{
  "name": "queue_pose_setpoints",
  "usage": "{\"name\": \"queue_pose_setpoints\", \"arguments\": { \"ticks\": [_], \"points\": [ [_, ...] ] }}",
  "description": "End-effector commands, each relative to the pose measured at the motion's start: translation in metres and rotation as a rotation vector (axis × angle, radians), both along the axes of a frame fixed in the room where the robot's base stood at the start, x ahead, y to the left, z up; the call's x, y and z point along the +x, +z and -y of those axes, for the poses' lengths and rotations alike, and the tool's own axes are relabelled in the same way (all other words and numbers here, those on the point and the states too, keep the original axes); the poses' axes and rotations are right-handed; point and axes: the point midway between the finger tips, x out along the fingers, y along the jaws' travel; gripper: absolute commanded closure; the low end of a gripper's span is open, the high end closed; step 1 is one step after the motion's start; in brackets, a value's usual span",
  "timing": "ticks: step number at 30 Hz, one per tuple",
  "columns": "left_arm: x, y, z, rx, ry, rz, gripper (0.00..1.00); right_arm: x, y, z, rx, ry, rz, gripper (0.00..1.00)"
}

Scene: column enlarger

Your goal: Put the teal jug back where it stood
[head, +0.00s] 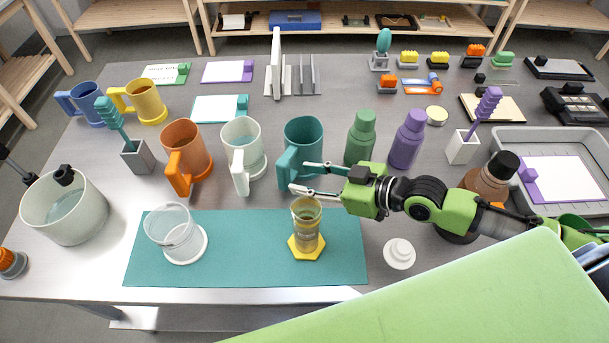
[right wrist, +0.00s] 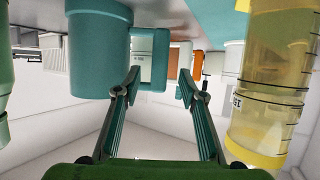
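The teal jug (head: 305,138) stands upright in the row of jugs behind the teal mat, its handle (head: 287,170) toward the front left. My right gripper (head: 298,177) comes in from the right, its fingers apart near the handle. The right wrist view looks upside down. There the teal jug (right wrist: 97,50) is at the left, and its handle (right wrist: 160,55) shows between and beyond the open fingertips (right wrist: 158,82). I see no contact between fingers and handle.
A measuring cylinder (head: 307,218) with yellow liquid stands on the mat (head: 240,262), close below my right fingers. A white jug (head: 241,140) is left of the teal one; green (head: 361,135) and purple (head: 406,140) bottles are right. A clear beaker (head: 172,228) stands at the mat's left.

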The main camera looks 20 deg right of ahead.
Motion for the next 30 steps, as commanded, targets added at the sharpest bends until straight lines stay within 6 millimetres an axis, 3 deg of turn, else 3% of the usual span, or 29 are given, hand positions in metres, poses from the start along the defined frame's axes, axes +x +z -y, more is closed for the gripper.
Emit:
{"name": "queue_pose_setpoints", "arguments": {
  "ticks": [20,30],
  "points": [
    [-0.001,0.003,-0.002,0.002,0.000,-0.001,0.60,-0.007,0.004,0.007,-0.001,0.000,-0.001,0.62],
    [0.000,0.003,-0.001,0.001,0.000,0.000,0.60,-0.036,0.018,0.035,-0.008,0.001,-0.005,0.62]
  ]
}}
